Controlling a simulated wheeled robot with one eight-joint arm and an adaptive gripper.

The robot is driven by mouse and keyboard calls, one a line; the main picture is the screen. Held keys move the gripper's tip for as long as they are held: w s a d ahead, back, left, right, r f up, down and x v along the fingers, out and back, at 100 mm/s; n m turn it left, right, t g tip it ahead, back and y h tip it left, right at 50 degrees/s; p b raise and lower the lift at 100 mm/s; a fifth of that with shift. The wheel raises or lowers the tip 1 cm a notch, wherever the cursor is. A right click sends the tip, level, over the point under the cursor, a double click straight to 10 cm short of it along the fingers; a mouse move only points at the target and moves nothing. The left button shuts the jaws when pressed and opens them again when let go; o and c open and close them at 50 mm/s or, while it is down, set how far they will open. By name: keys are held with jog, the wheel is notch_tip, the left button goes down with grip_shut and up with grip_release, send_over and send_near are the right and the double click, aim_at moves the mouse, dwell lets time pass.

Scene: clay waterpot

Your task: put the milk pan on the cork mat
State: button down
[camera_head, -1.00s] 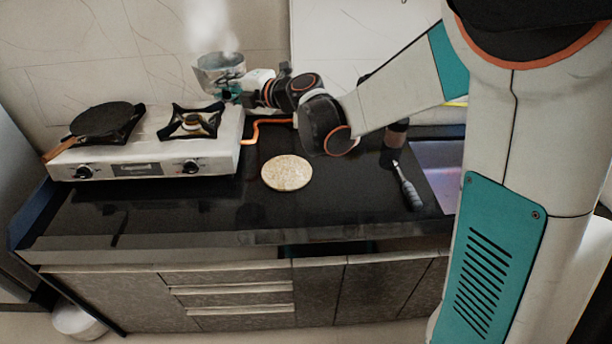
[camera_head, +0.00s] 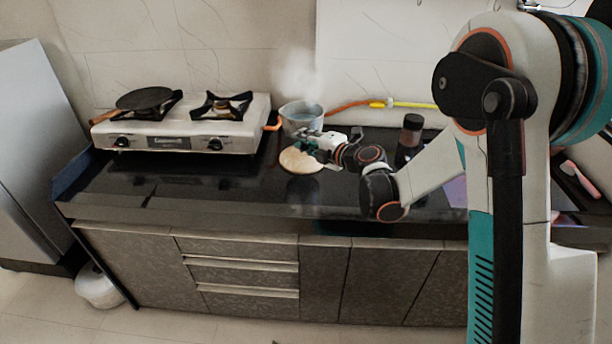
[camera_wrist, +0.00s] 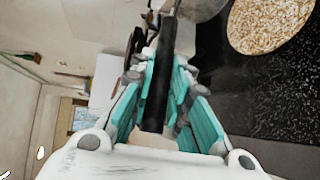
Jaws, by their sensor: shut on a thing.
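The milk pan (camera_head: 302,121) is a grey-blue pot with steam above it, at the back of the counter just behind the cork mat in the head view. My gripper (camera_head: 309,143) is shut on its black handle (camera_wrist: 158,90), which runs between the teal fingers in the wrist view. The pan's body (camera_wrist: 200,8) is cut off at the top edge there. The round, speckled cork mat (camera_head: 299,161) lies bare on the dark counter; it also shows in the wrist view (camera_wrist: 265,22). I cannot tell how high the pan is above the counter.
A two-burner stove (camera_head: 185,134) stands left of the pan, with a black frying pan (camera_head: 146,98) on its left burner; the right burner (camera_head: 222,104) is empty. A dark bottle (camera_head: 410,132) stands to the right. An orange-yellow hose (camera_head: 372,104) runs behind.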

jog(key=shift+f+b, duration=1.95)
jog(key=shift+f, duration=3.85)
jog(key=c, duration=1.6)
grip_release()
jog(key=shift+c, duration=0.2)
jog(key=shift+o, duration=0.5)
jog(key=shift+s, duration=0.1)
jog(key=shift+r, duration=0.15)
